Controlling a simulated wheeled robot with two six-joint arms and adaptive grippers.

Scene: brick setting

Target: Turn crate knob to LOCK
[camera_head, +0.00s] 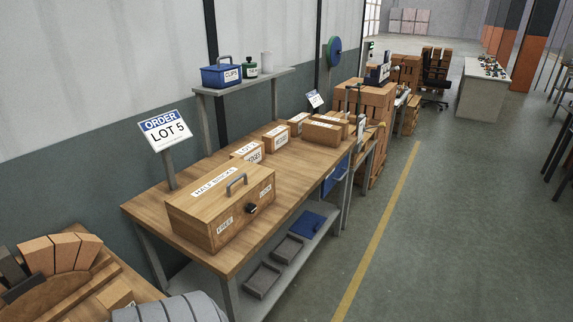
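The wooden crate (222,207) stands on the near end of the workbench, with a lid label that seems to read HALF BRICKS and a grey handle on top. Its dark knob (251,208) is on the front face, between a FREE label (224,226) on the left and a LOCK label (265,191) on the right. Which way the knob points is too small to tell. Neither gripper shows in the head view.
Several smaller labelled boxes (322,132) stand farther along the wooden workbench (142,208). An ORDER LOT 5 sign (164,130) rises behind the crate. A shelf above holds a blue CLIPS box (220,76). Bricks (62,253) lie at lower left. The floor (440,240) at right is clear.

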